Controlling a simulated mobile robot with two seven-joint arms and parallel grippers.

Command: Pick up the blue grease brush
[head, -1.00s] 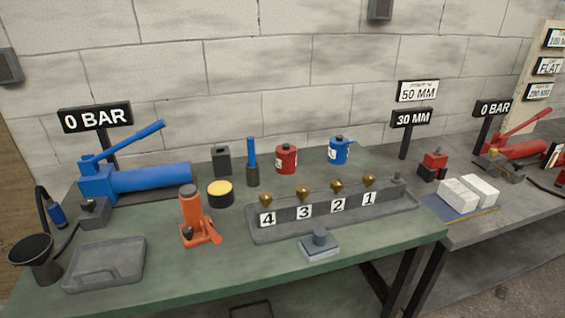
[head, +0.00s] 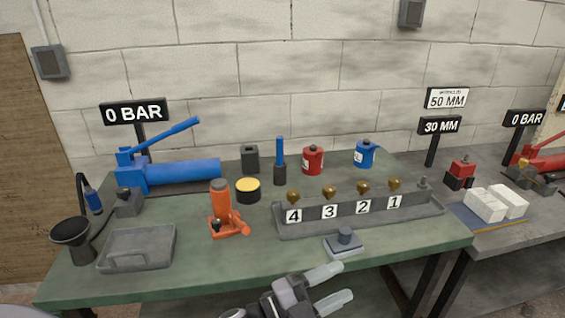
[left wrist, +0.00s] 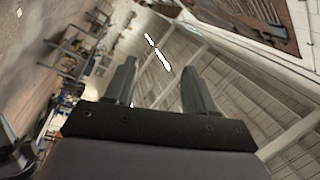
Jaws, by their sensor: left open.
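The blue grease brush (head: 280,158) stands upright on the green bench, its blue handle up and its dark lower part down. It stands between a dark grey block-like holder and a red can. My left gripper (head: 341,284) shows at the bottom of the head view, in front of the bench's front edge, well short of the brush. Its two pale fingers are apart with nothing between them. In the left wrist view the fingers (left wrist: 158,88) are also apart, with only the room and ceiling beyond. My right gripper is not in view.
Near the brush are a red can (head: 313,160), a yellow-topped tin (head: 248,190) and a grey holder (head: 250,159). In front stand a numbered rack (head: 410,208) with brass fittings and an orange bottle jack (head: 221,205). A blue pump (head: 180,174) is left.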

